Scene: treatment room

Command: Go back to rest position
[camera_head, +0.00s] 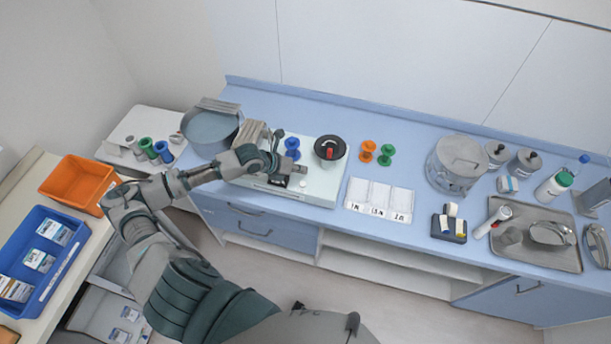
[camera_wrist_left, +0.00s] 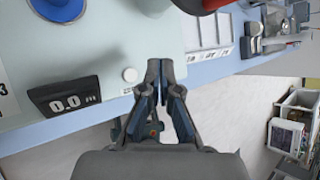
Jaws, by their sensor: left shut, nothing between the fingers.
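My left arm reaches in from the left in the head view. My left gripper (camera_head: 297,168) is over the front part of a white bench device (camera_head: 318,185) on the blue counter. In the left wrist view my left gripper (camera_wrist_left: 160,68) has its fingertips together with nothing between them. Its tips point toward the device's front edge, just right of a round white button (camera_wrist_left: 130,75) and a dark display (camera_wrist_left: 66,97) that reads 0.0. I cannot tell whether the fingers touch the device. My right gripper is not in view.
Blue and orange bins are at left. Floor in front is clear.

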